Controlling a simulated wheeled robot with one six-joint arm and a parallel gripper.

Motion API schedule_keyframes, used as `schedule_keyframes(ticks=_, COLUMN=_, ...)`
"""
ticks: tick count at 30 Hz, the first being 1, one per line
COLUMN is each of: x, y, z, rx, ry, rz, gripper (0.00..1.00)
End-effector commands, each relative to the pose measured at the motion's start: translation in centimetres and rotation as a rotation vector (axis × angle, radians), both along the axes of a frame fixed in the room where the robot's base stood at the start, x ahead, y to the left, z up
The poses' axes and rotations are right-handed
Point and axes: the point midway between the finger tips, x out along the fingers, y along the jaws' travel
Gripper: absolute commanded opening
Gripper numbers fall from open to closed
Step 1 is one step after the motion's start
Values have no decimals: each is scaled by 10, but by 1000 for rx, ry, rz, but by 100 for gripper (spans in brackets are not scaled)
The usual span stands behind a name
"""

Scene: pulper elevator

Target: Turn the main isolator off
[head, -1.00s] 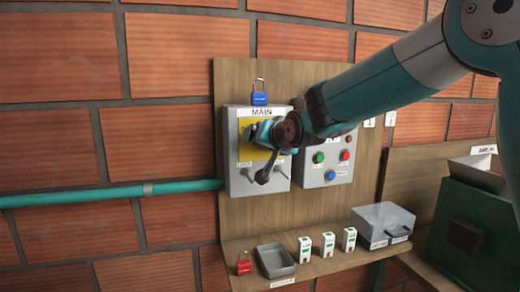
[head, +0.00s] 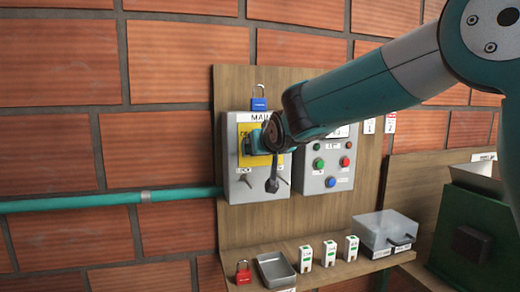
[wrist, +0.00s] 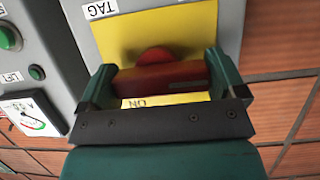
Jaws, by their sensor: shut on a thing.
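The main isolator is a grey box (head: 233,180) labelled MAIN on the wooden board, with a yellow plate (head: 247,160) on its front. In the wrist view a red handle (wrist: 158,78) lies across the yellow plate (wrist: 190,25), with an ON label below it. My gripper (wrist: 162,80) has a finger at each end of the red handle and is shut on it. In the head view my gripper (head: 256,140) is at the box front, and my wrist hides the handle. Two small toggles sit low on the box.
A blue padlock (head: 259,104) is above the isolator. A button panel (head: 322,188) is close on the right. The shelf below holds a red padlock (head: 243,272), a grey tray (head: 276,271), several small white boxes and a clear-lidded box (head: 385,233).

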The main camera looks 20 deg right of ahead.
Motion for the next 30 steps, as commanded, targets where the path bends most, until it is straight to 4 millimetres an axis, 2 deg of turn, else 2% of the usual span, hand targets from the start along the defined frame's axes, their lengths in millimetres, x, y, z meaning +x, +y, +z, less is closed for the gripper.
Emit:
schedule_keyframes(ticks=1, x=1, y=3, z=8, rx=4, ry=-19, rz=6, gripper=66)
schedule_keyframes(ticks=7, x=1, y=3, z=8, rx=4, ry=-19, rz=7, gripper=66)
schedule_keyframes(ticks=8, x=1, y=3, z=8, rx=4, ry=-19, rz=8, gripper=96)
schedule_keyframes(ticks=9, x=1, y=3, z=8, rx=4, ry=-18, rz=7, gripper=100)
schedule_keyframes(ticks=16, x=-1, y=1, z=4, rx=2, ry=-10, rz=3, gripper=100)
schedule_keyframes(ticks=20, x=-11, y=1, z=7, rx=3, ry=-9, rz=4, gripper=100)
schedule_keyframes(ticks=23, x=-29, y=2, z=13, rx=5, ry=-11, rz=6, gripper=100)
schedule_keyframes(ticks=30, x=-86, y=4, z=36, rx=6, ry=-15, rz=9, gripper=100)
